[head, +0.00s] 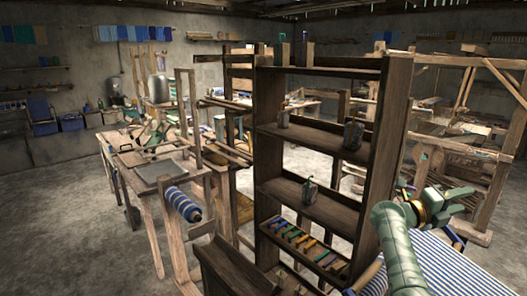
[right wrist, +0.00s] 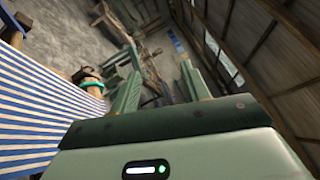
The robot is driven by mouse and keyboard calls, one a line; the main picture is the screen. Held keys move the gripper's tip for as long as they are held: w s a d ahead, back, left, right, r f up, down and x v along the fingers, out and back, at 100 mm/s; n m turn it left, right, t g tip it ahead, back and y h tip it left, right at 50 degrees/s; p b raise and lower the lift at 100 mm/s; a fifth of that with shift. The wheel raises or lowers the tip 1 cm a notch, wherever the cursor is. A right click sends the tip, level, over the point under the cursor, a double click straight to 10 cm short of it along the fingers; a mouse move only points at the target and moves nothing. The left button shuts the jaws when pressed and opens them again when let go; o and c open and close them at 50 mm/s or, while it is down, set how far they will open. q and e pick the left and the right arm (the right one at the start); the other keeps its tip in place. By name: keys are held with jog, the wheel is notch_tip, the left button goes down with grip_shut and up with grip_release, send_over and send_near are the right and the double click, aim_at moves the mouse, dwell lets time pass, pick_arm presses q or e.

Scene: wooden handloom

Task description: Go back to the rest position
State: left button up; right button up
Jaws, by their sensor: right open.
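My right arm (head: 401,250) is green with a gold ring and is bent at the lower right of the head view, in front of the right side of the dark wooden shelf. My right gripper (right wrist: 158,88) shows in the right wrist view with its two green fingers apart and nothing between them. Blue-and-white striped cloth (right wrist: 40,105) lies to the left of the fingers there. My left arm and gripper are not in view.
The tall shelf (head: 270,130) holds small dark pots and a tray of colored pieces (head: 300,243). The striped cloth (head: 450,275) lies close to my right arm. A wooden loom frame (head: 470,150) stands behind. A blue-striped roll (head: 183,204) is at left. Bare floor (head: 60,220) is free at far left.

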jog(key=a+f+n+t+y, duration=0.2)
jog(key=a+n+t+y, duration=0.7)
jog(key=n+t, duration=1.25)
jog(key=s+a+f+n+g+y, duration=0.3)
jog(key=s+a+f+n+y, duration=0.15)
jog(key=a+f+n, duration=0.35)
jog(key=s+a+f+n+g+y, duration=0.4)
jog(key=a+f+n+y, duration=0.15)
jog(key=n, duration=0.45)
jog(key=s+f+n+g, duration=0.3)
jog(key=s+f+g, duration=0.3)
jog(key=s, duration=0.6)
jog(key=s+d+f+n+g+h, duration=0.1)
jog(key=s+d+g+h, duration=0.1)
jog(key=s, duration=0.5)
jog(key=s+d+n+g+h, duration=0.1)
jog(key=s+d+g+h, duration=0.1)
jog(key=s, duration=0.5)
jog(key=s+a+f+g+y+b, duration=0.1)
jog(key=s+a+f+y+b, duration=0.15)
jog(key=f, duration=1.45)
jog(key=s+a+f+g+y+b, duration=0.1)
jog(key=s+a+f+g+b, duration=0.15)
jog(key=f, duration=1.35)
jog(key=s+f+m+g+y+b, duration=0.1)
jog(key=s+f+b, duration=0.4)
jog(key=s+f, duration=1.4)
jog(key=shift+f+m+g, duration=0.4)
jog(key=shift+m+g, duration=0.2)
jog(key=shift+m, duration=0.45)
